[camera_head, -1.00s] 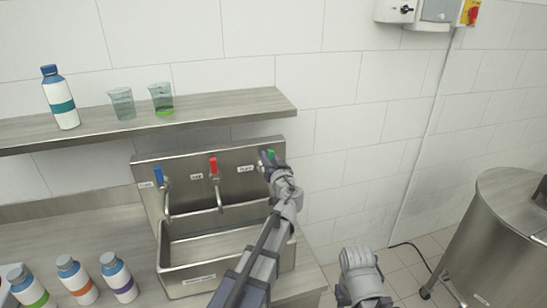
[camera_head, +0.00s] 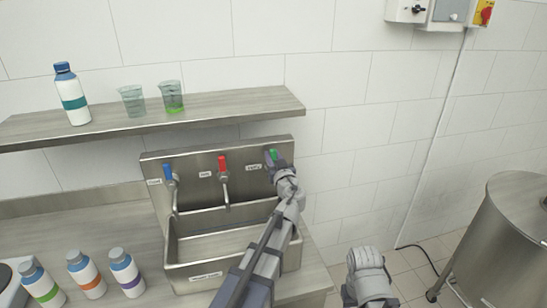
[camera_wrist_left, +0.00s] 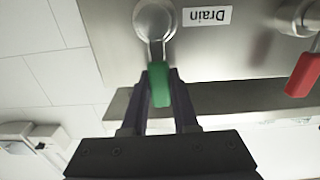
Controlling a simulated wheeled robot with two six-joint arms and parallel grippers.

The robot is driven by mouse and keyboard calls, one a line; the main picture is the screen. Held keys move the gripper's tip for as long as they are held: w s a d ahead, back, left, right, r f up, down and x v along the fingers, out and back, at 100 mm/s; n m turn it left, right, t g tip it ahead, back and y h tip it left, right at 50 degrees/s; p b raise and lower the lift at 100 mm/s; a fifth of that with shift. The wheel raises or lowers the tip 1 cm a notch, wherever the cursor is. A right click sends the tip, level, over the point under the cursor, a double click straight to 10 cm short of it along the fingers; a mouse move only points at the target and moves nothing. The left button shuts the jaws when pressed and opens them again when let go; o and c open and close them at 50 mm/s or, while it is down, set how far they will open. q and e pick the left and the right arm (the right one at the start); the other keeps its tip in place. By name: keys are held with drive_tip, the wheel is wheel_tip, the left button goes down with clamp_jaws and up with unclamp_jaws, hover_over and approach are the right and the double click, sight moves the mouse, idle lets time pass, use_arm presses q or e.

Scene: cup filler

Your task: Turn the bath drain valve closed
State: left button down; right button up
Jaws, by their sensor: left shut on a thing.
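The drain valve has a green lever handle (camera_head: 272,154) at the right end of the steel panel above the sink. In the left wrist view the green handle (camera_wrist_left: 159,85) lies between the two dark fingers, beside the upside-down label Drain (camera_wrist_left: 207,15). It points away from the round valve body (camera_wrist_left: 155,19) toward my gripper. My left gripper (camera_wrist_left: 160,92) is shut on this handle. In the head view my left gripper (camera_head: 276,168) is just below the handle and partly hidden by its own wrist. No right gripper fingers are visible.
Blue (camera_head: 168,171) and red (camera_head: 222,163) taps stand left of the drain valve, over the steel sink (camera_head: 168,250). A shelf (camera_head: 225,104) above holds a bottle and two beakers. Several bottles stand at lower left. A steel drum (camera_head: 500,240) stands at right.

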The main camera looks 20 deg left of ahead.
use_arm(q)
drive_tip(key=c, duration=0.7)
unclamp_jaws()
drive_tip(key=shift+s, duration=0.1)
drive_tip(key=v, duration=0.7)
drive_tip(key=shift+s+d, duration=0.2)
drive_tip(key=shift+s, duration=0.1)
